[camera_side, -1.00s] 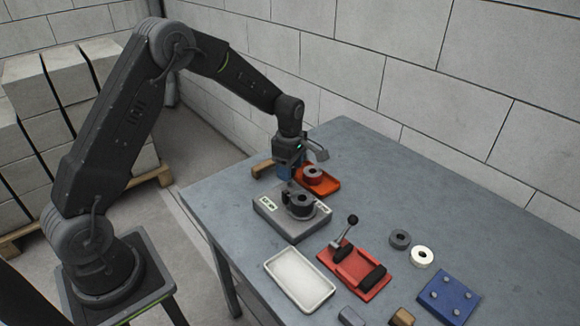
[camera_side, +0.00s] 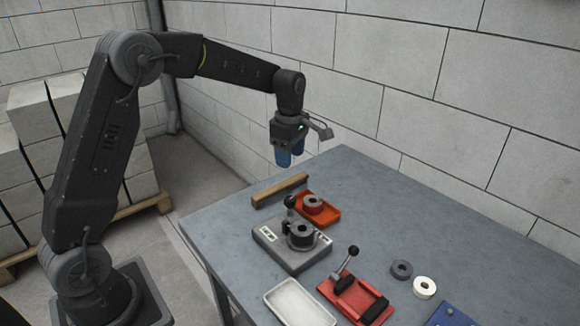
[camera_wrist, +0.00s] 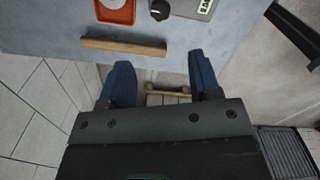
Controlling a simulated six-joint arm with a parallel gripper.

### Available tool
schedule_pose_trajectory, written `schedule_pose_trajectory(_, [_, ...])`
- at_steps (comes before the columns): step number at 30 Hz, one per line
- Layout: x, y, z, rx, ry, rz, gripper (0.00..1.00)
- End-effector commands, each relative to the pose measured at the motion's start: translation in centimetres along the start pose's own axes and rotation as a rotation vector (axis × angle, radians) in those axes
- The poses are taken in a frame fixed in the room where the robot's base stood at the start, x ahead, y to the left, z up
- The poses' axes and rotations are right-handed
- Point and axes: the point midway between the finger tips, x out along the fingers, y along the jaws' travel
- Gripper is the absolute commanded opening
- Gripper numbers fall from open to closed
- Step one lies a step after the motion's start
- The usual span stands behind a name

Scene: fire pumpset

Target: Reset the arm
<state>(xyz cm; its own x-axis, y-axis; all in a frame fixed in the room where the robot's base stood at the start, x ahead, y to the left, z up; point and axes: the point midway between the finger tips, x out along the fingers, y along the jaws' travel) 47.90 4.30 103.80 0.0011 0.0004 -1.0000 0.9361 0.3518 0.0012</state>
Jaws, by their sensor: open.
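My gripper (camera_side: 287,158) hangs above the back left edge of the table, pointing down, with its blue fingers apart. In the wrist view my gripper (camera_wrist: 160,85) shows both blue fingers spread with nothing between them. Below it on the table lies a wooden bar (camera_side: 280,190), which also shows in the wrist view (camera_wrist: 123,46). The gripper is clear of the bar and of everything else on the table.
A block wall stands behind.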

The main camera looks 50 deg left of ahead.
Motion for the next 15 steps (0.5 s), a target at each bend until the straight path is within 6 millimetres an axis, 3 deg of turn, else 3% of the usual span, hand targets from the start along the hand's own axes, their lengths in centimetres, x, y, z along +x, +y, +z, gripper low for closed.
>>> schedule_pose_trajectory(11, [-0.4, 0.0, 0.0, 0.002, 0.0, 0.0, 0.57])
schedule_pose_trajectory(15, [-1.8, -1.2, 0.2, 0.08, -0.003, 0.023, 0.57])
